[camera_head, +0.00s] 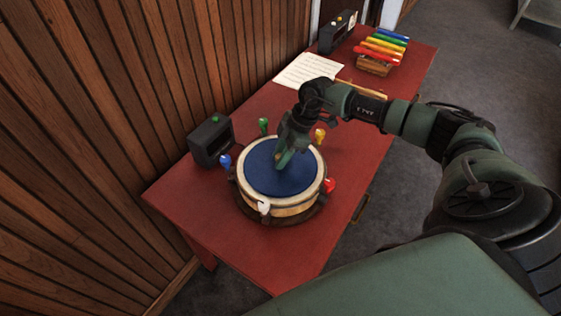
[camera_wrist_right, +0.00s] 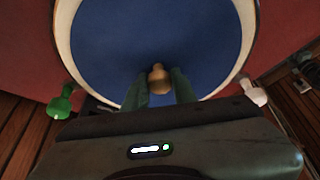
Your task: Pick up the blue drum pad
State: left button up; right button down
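The blue drum pad (camera_head: 284,163) is a flat round disc set in the top of a drum with a pale rim, on the red table. It also fills much of the right wrist view (camera_wrist_right: 100,45). A small tan wooden knob (camera_wrist_right: 158,76) stands on it. My right gripper (camera_head: 281,160) is low over the pad, pointing down, and hides part of it in the head view. In the wrist view its two fingers (camera_wrist_right: 160,88) lie on either side of the knob; whether they press on it is unclear. My left gripper is not in view.
Coloured pegs ring the drum, among them blue (camera_head: 225,161), green (camera_head: 263,126), yellow (camera_head: 320,136) and red (camera_head: 329,185). A dark box (camera_head: 210,141) stands beside it at the left. Paper sheets (camera_head: 308,70) and a coloured xylophone (camera_head: 381,48) lie farther back. A wooden wall borders the left.

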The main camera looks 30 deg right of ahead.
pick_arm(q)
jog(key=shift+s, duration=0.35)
pick_arm(e)
jog(key=shift+r, duration=0.1)
jog(key=shift+w, duration=0.1)
